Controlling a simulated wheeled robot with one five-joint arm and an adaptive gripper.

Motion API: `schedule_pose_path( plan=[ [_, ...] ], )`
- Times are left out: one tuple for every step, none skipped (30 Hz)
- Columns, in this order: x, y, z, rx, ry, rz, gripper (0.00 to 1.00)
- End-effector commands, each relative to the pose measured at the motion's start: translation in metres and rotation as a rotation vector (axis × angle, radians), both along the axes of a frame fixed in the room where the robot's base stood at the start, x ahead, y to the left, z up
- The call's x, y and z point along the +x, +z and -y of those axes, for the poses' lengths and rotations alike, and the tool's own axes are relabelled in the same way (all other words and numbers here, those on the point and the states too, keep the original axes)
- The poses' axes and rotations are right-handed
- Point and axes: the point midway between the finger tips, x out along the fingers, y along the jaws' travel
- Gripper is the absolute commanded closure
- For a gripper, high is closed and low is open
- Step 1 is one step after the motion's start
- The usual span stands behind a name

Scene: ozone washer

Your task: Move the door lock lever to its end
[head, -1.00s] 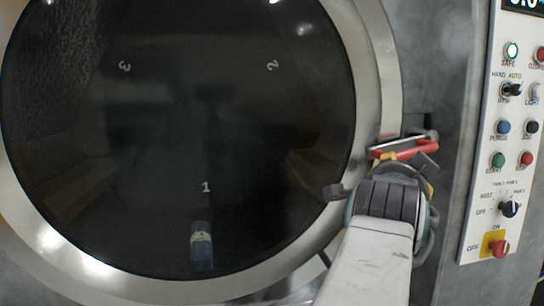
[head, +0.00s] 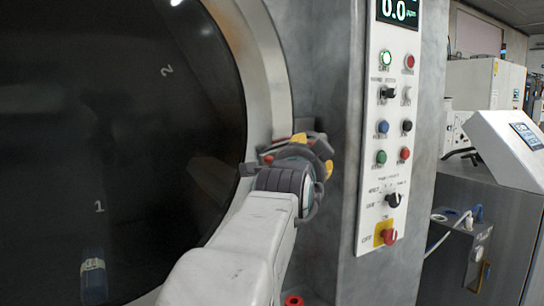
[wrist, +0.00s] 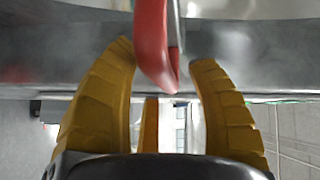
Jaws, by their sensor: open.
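The door lock lever (wrist: 152,40) has a red grip and hangs between the two yellow fingers in the wrist view. My gripper (wrist: 164,58) is open around it, with a finger on each side. A gap shows on the right; on the left the finger's tip is very near the lever, and I cannot tell if they touch. In the head view my gripper (head: 322,158) is at the right edge of the round door (head: 110,130) and hides most of the lever; only bits of red show. The door is shut against its metal ring.
A control panel (head: 390,140) with buttons, knobs and a green display stands just right of my gripper. Farther right are a steel cabinet with a white console (head: 510,150) and cables. A small red object (head: 293,300) shows at the bottom edge.

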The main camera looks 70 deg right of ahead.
Motion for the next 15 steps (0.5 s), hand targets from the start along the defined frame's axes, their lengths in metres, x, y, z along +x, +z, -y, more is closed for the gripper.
schedule_pose_path(
  plan=[
    [0.0004,-0.0002,0.0022,0.001,0.0,0.0,0.48],
    [0.0007,-0.0004,0.0029,0.001,0.0,0.0,0.48],
    [0.0008,-0.0005,0.0036,0.001,0.001,0.0,0.48],
    [0.0008,-0.0006,0.0039,0.001,0.0,0.0,0.48],
    [0.0008,-0.0006,0.0041,0.001,0.0,0.0,0.48],
    [0.0008,-0.0006,0.0041,0.001,0.0,0.0,0.48],
    [0.0008,-0.0006,0.0041,0.001,0.0,0.0,0.48],
    [0.0008,-0.0006,0.0041,0.001,0.0,0.0,0.48],
    [0.0008,-0.0006,0.004,0.001,0.0,0.0,0.48],
    [0.0008,-0.0005,0.004,0.001,0.0,0.0,0.48],
    [0.0008,-0.0006,0.004,0.001,0.0,0.0,0.48],
    [0.0008,-0.0005,0.0039,0.001,0.0,0.0,0.47],
    [0.0008,-0.0005,0.0039,0.001,0.0,0.0,0.49],
    [0.0008,-0.0006,0.0039,0.001,0.0,0.0,0.52],
    [0.0008,-0.0005,0.0038,0.001,0.0,0.0,0.56]
  ],
)
